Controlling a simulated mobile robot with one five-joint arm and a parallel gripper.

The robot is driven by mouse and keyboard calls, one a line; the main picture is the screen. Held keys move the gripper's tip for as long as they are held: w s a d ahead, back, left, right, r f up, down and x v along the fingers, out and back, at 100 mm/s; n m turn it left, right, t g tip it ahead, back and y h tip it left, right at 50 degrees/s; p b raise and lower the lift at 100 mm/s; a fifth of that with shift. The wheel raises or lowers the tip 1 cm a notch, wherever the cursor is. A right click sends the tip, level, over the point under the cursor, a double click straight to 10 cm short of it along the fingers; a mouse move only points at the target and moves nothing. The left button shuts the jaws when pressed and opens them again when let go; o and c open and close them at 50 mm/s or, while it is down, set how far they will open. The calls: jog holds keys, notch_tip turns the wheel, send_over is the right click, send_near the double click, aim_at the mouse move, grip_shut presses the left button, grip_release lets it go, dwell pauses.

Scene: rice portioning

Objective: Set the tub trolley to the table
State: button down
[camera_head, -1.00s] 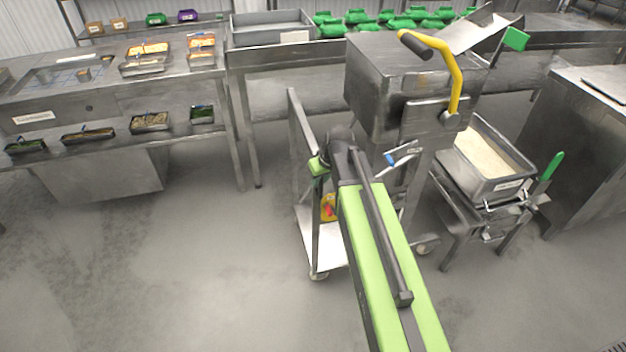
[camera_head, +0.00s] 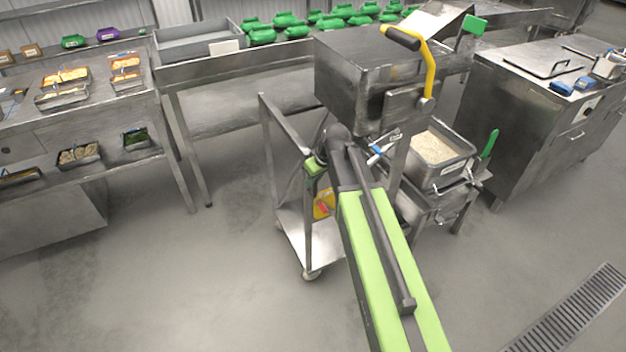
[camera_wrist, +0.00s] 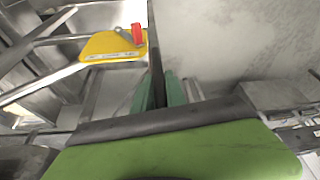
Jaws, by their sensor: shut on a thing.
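The metal trolley (camera_head: 298,238) stands on wheels at the centre, with upright posts and a low shelf. My gripper (camera_head: 316,166) is at its near upright, shut on part of the frame; my arm hides the exact contact. In the wrist view the green fingers (camera_wrist: 160,92) are close together around a thin dark part. A yellow item with a red part (camera_head: 323,204) is low on the trolley, and it also shows in the wrist view (camera_wrist: 112,46). A steel table (camera_head: 182,140) with a grey tray (camera_head: 195,45) stands behind, to the left, apart from the trolley.
A steel box with a yellow handle (camera_head: 360,75) rises behind my arm; whether the trolley carries it is unclear. A rice tub (camera_head: 438,180) sits on a stand to its right. A steel cabinet (camera_head: 540,110) stands right. The floor at front left is clear.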

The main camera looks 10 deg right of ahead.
jog(key=c, duration=1.5)
grip_release()
jog(key=shift+w+d, duration=0.3)
jog(key=shift+d, duration=0.2)
jog(key=shift+o, duration=0.5)
jog(key=shift+a, duration=0.3)
jog(key=p+v, duration=1.6)
jog(key=v, duration=0.1)
jog(key=shift+s+r, duration=0.2)
jog(key=shift+s, duration=0.05)
jog(key=shift+a, duration=0.1)
jog(key=s+d+f+m+g+h, duration=0.1)
jog(key=s+m, duration=0.5)
jog(key=s, duration=0.6)
jog(key=f+g+h, duration=0.1)
jog(key=g, duration=0.1)
jog(key=shift+d+g, duration=0.15)
jog(key=shift+g, duration=0.25)
